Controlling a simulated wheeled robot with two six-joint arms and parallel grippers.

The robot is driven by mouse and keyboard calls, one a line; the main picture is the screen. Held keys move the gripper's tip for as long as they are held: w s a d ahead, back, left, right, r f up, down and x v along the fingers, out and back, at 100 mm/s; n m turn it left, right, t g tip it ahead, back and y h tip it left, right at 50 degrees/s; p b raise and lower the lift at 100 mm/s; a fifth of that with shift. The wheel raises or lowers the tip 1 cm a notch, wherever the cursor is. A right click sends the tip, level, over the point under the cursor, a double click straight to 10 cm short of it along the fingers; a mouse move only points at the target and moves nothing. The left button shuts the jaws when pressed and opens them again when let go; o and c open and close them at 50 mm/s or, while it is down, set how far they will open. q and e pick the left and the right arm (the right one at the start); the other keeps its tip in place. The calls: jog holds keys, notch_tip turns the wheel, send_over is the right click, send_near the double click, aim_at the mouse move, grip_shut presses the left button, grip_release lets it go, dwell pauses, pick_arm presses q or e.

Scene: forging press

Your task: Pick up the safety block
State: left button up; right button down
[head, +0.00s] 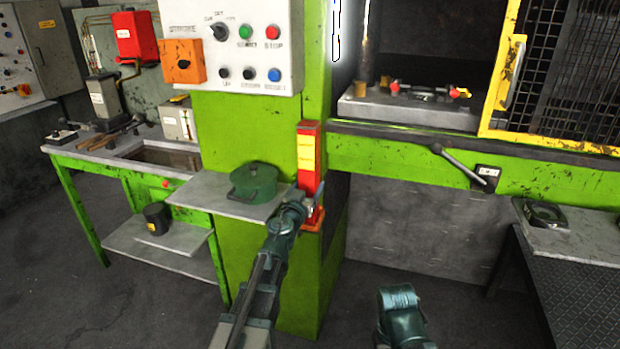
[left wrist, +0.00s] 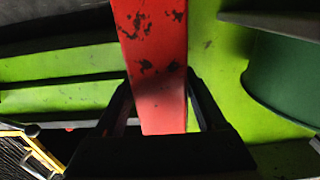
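The safety block (head: 308,160) is a tall red and yellow bar standing upright against the green press column, its lower end at a small red bracket (head: 315,218). My left gripper (head: 311,193) is at the lower part of the block. In the left wrist view, the red face of the block (left wrist: 155,60) lies between the two dark fingers of the left gripper (left wrist: 158,85). The fingers are apart, one on each side; firm contact does not show. The right arm shows at the bottom of the head view, but its gripper is out of frame.
A grey shelf (head: 205,196) with a round green object (head: 254,181) is close left of the left gripper. A control panel (head: 235,45) is above. A yellow-framed guard (head: 505,85) and a lever (head: 458,164) are at right. A bench stands at left.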

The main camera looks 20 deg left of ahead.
pick_arm(q)
grip_shut()
dwell(0.4)
